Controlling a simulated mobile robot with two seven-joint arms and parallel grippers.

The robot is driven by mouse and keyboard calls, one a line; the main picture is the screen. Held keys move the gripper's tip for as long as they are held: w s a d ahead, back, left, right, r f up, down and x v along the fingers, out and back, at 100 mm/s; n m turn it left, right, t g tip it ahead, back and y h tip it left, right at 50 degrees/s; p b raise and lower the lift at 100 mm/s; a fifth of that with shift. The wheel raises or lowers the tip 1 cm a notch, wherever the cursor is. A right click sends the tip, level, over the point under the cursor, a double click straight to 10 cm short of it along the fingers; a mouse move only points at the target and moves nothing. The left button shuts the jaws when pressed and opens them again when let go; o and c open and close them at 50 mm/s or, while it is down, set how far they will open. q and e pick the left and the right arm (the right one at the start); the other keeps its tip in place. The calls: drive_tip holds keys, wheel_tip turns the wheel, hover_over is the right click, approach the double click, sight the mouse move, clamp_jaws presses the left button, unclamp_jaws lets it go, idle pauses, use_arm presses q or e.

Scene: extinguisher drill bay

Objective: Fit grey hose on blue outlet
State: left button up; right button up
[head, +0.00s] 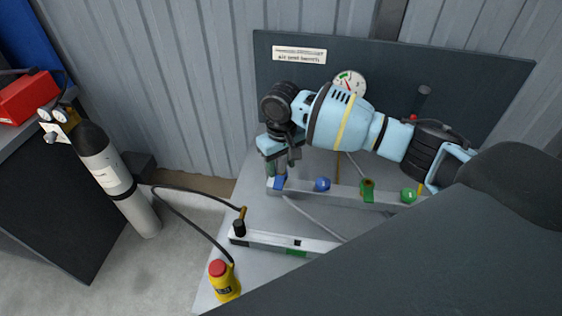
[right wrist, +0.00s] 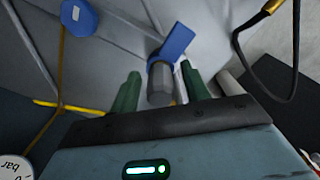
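The blue outlet shows by its blue tag (head: 279,183) at the left end of the grey manifold block; the tag also shows in the right wrist view (right wrist: 178,41). My right gripper (head: 281,166) points down just above it. In the right wrist view its green fingers (right wrist: 161,88) stand apart, with a grey cylindrical end piece (right wrist: 160,83) between them and gaps on both sides. A grey hose (head: 315,217) runs from below the blue tag toward the lower right. I cannot tell whether it is seated on the outlet. My left gripper is not in view.
A blue knob (head: 322,184), a green tag (head: 367,190) and a green knob (head: 409,195) line the manifold. A black hose with a brass end (head: 242,214) stands at a white rail (head: 268,241).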

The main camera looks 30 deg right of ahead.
drive_tip(key=shift+r, duration=0.2)
wheel_tip(320, 180, up, 8)
drive_tip(key=shift+f+p, duration=0.25)
drive_tip(key=shift+p, duration=0.05)
idle(0.5)
